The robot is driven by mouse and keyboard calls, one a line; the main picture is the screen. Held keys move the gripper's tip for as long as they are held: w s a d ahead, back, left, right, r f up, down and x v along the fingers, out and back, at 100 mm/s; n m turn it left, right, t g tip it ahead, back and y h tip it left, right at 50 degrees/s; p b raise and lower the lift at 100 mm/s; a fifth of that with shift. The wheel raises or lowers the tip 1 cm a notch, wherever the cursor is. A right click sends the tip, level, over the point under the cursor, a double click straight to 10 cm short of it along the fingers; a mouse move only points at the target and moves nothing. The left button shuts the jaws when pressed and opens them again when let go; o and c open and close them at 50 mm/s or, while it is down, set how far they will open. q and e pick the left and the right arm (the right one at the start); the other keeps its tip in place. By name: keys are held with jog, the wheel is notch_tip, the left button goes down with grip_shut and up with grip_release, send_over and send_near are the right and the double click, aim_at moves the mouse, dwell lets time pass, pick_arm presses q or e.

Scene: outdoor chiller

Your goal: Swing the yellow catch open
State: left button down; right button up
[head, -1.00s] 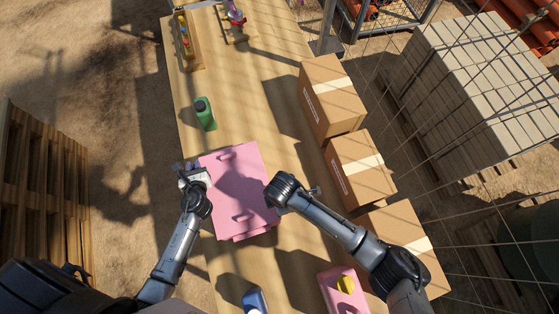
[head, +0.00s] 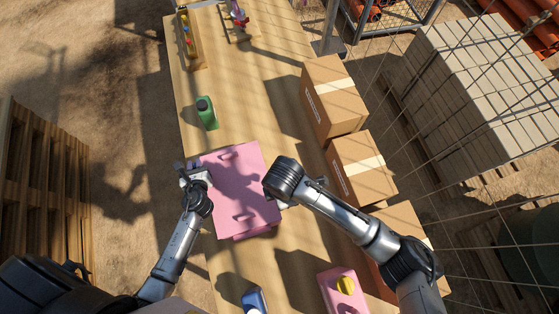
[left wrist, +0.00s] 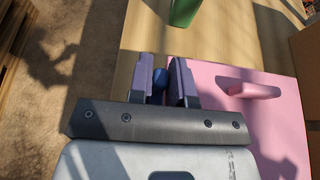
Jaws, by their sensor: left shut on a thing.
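No yellow catch shows clearly on the pink chiller (head: 240,185); its right side is partly hidden by my right arm. My left gripper (head: 187,168) is at the chiller's left edge. In the left wrist view its fingers (left wrist: 160,82) are closed around a small blue piece (left wrist: 159,78) beside the pink lid (left wrist: 275,110). My right gripper (head: 282,204) is at the chiller's right edge, mostly hidden under its wrist; its fingers cannot be made out. A yellow knob-like part (head: 345,285) sits on a separate pink object (head: 335,299) at the table's near end.
A green bottle (head: 206,112) stands beyond the chiller on the wooden table (head: 235,95). Cardboard boxes (head: 333,97) line the right side. A blue object (head: 254,301) is at the near end. A wooden rack (head: 190,40) is at the far left.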

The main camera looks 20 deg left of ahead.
pick_arm(q)
jog(key=c, duration=1)
grip_release()
